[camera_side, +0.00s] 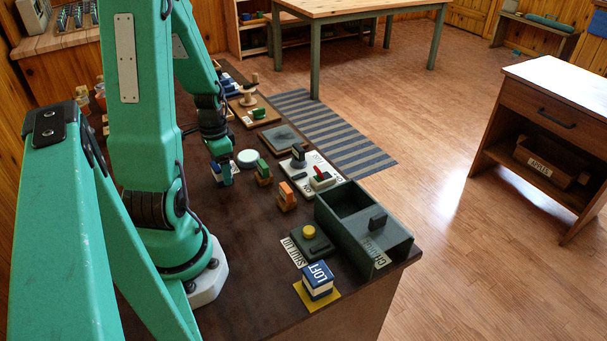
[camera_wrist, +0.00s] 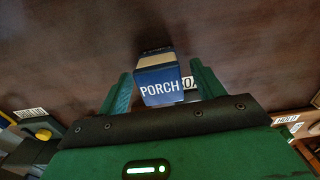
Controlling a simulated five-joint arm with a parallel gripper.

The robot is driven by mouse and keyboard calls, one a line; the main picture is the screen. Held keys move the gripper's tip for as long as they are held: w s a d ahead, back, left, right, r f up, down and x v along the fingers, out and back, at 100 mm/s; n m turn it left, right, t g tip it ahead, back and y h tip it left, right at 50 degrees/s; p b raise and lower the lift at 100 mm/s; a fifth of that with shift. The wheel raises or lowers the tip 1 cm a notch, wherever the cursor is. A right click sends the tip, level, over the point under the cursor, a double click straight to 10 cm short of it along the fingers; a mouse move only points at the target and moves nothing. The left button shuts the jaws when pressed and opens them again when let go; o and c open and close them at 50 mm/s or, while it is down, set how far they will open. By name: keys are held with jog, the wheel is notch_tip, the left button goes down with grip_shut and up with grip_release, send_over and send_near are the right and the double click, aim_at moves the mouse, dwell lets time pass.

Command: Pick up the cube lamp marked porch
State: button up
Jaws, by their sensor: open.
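The cube lamp marked PORCH (camera_wrist: 158,84) has a blue face with white letters and a tan band. In the wrist view it shows between the two green fingers of my gripper (camera_wrist: 162,72), which are apart. In the side view my gripper (camera_side: 222,176) points down, low over the dark bench, beside the white round disc. The lamp there is mostly hidden by the fingers; a dark blue part (camera_side: 214,168) shows at their left. I cannot tell whether either finger touches it. A similar blue lamp marked LOFT (camera_side: 318,281) sits on a yellow pad at the bench's near end.
The white disc (camera_side: 248,158) and small green (camera_side: 263,173) and orange (camera_side: 287,196) blocks stand right of my gripper. The bench's front-left surface is bare.

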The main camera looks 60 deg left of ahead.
jog(key=shift+f, duration=0.8)
jog(key=c, duration=1.1)
jog(key=shift+r, duration=0.2)
jog(key=shift+r, duration=1.95)
jog(key=w+d+r, duration=0.4)
jog(key=d+r, duration=0.2)
jog(key=d, duration=0.4)
jog(key=shift+w+d+r, duration=0.3)
jog(key=shift+w+r, duration=0.05)
jog(key=shift+w, duration=0.05)
